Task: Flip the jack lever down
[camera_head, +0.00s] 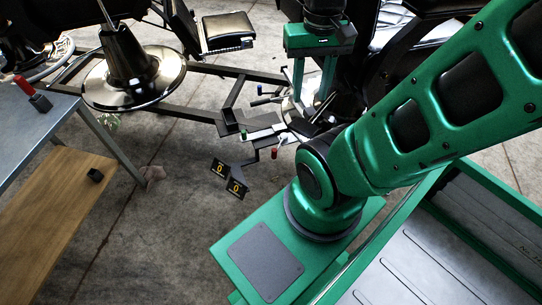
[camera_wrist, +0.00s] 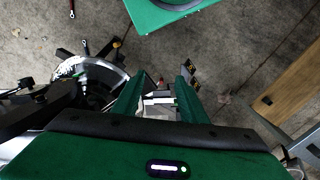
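My gripper (camera_head: 313,95) hangs over the barber chair's base at the top centre, fingers pointing down and apart. In the wrist view the gripper (camera_wrist: 158,80) also has its two green fingers spread, with nothing clasped between them. Below and between them lie pale metal plates (camera_wrist: 158,101) and a small red tip (camera_wrist: 161,80). In the head view a red-tipped lever (camera_head: 274,153) stands beside dark bars, to the lower left of the fingers. Other short levers (camera_head: 262,99) stick out by the round chrome base. I cannot tell which one is the jack lever.
Two black pedals marked with yellow (camera_head: 236,188) sit low on the floor. A dark frame (camera_head: 215,70) runs left to another chrome base (camera_head: 130,78). A bench (camera_head: 40,135) with a wooden shelf (camera_head: 55,205) stands at the left.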

